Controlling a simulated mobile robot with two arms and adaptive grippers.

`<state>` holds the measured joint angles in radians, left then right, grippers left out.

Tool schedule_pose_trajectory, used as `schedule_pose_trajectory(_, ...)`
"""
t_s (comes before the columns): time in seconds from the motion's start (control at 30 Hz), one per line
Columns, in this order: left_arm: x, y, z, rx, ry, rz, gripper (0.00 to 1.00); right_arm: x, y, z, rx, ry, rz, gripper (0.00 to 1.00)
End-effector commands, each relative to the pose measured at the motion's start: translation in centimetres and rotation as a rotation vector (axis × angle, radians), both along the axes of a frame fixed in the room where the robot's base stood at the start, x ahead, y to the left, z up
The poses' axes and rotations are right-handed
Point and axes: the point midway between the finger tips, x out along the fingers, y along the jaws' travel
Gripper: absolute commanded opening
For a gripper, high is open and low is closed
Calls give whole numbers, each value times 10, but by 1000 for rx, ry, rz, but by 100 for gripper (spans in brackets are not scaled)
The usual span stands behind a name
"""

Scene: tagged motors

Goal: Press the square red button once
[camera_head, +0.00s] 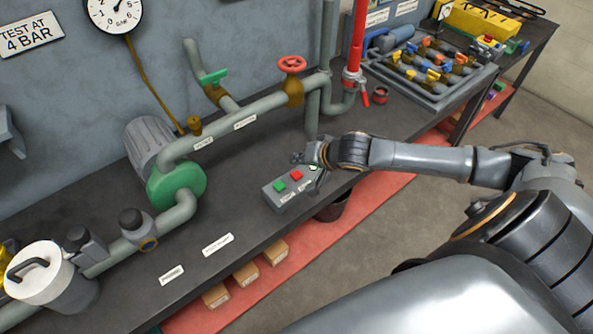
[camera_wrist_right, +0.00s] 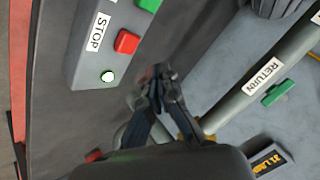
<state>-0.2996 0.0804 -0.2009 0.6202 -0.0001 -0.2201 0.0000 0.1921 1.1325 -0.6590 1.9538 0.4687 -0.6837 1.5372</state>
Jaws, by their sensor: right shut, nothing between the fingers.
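The square red button (camera_head: 296,175) sits on a grey control box (camera_head: 283,200) on the dark bench, between a green button (camera_head: 279,186) and a small white lamp (camera_head: 313,167). In the right wrist view the red button (camera_wrist_right: 127,41) is above and left of the fingertips, beside a STOP label (camera_wrist_right: 98,32). The lit white lamp (camera_wrist_right: 107,76) is below it there. My right gripper (camera_head: 299,158) is shut and empty, just behind the box near its lamp end. Its closed fingertips (camera_wrist_right: 157,74) look apart from the red button. My left gripper is not in view.
A grey pipe (camera_head: 235,125) with a red valve wheel (camera_head: 292,65) runs behind the box. A green-flanged pump (camera_head: 176,185) stands to the left. A tray of fittings (camera_head: 430,75) lies at the back right. The bench in front of the pump is mostly clear.

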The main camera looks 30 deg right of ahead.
Motion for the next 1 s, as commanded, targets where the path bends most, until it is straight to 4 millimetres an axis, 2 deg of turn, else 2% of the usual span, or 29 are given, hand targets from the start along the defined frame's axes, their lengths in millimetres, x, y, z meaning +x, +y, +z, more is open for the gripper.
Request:
schedule_pose_trajectory(0.03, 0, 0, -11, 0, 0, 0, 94, 0, 0, -12, 1, 0, -1, 0)
schedule_pose_trajectory(0.23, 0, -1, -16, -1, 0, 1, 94, 0, 0, -28, 1, 1, 0, 0)
schedule_pose_trajectory(1.0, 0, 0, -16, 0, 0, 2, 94, 0, 0, -30, 0, 0, 0, 0)
